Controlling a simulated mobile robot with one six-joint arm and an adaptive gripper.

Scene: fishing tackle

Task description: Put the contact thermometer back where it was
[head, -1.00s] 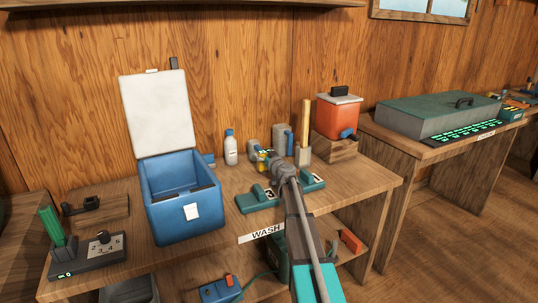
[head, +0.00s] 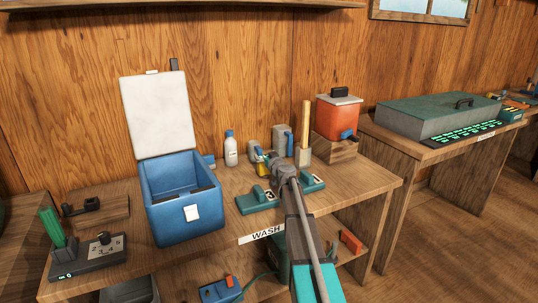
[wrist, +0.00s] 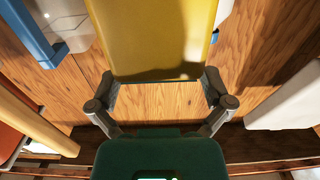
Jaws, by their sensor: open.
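My gripper (head: 266,158) is above the middle of the wash bench, its fingers spread. In the wrist view the open fingers (wrist: 161,84) stand on either side of the near end of a broad yellow object (wrist: 155,38). I take it to be the contact thermometer, but its display and probe do not show. In the head view a small bit of yellow (head: 262,170) shows just below my gripper, largely hidden by it. I cannot tell whether the fingers touch it or what it rests on.
A grey dispenser with a blue lever (head: 281,139), a white bottle (head: 230,150) and a block with an upright wooden handle (head: 304,152) stand close around my gripper. The open blue cooler (head: 183,215) is left. Green stands (head: 258,201) are in front.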

